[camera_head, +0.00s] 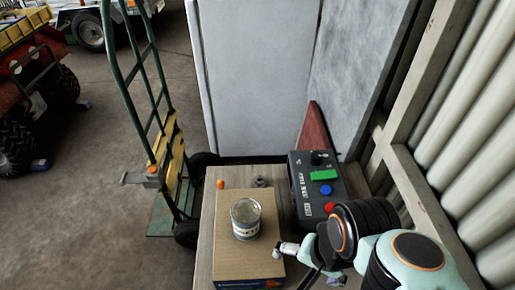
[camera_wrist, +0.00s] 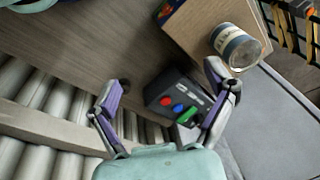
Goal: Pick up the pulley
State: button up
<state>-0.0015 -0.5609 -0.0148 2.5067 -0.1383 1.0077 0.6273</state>
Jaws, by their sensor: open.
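A small grey ring-like part (camera_head: 260,182) lies on the table past the cardboard box in the head view. It may be the pulley, but it is too small to be sure. I cannot make it out in the wrist view. My gripper (camera_wrist: 168,82) is open, with its two fingers spread and nothing seen between their tips. In the head view it is at the lower right, beside the near part of the cardboard box and well short of the grey part. The arm hides some of the table there.
A tin can (camera_head: 246,218) stands on the cardboard box (camera_head: 232,262). A black control box (camera_head: 306,205) with coloured buttons is to the right. A small orange thing (camera_head: 220,184) lies left of the grey part. A grey cabinet (camera_head: 258,90) stands behind, a hand truck (camera_head: 160,150) left.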

jog(key=w+a+r+m+t, duration=0.25)
jog(key=w+r+m, duration=0.35)
jog(key=w, duration=0.4)
jog(key=m+t+y, duration=0.2)
jog(key=m+y, duration=0.1)
jog(key=m, duration=1.1)
send_over(258, 181)
notch_tip(258, 181, down, 12)
jog(key=shift+m+g+y, duration=0.4)
jog(key=shift+m+g, duration=0.2)
jog(key=shift+g, duration=0.35)
jog(key=f, duration=0.5)
jog(key=s+d+f, duration=0.1)
jog(key=f, duration=0.4)
jog(key=s+f, duration=0.1)
jog(key=f, duration=0.4)
jog(key=shift+d, duration=0.3)
jog(key=shift+w+a+f, duration=0.2)
jog(key=shift+f, duration=0.7)
jog(key=shift+w+a+f, duration=0.15)
jog(key=shift+w+f, duration=0.1)
jog(key=shift+f, duration=0.6)
jog(key=shift+w+a+f, duration=0.2)
jog(key=shift+f, duration=0.7)
jog(key=c, duration=1.3)
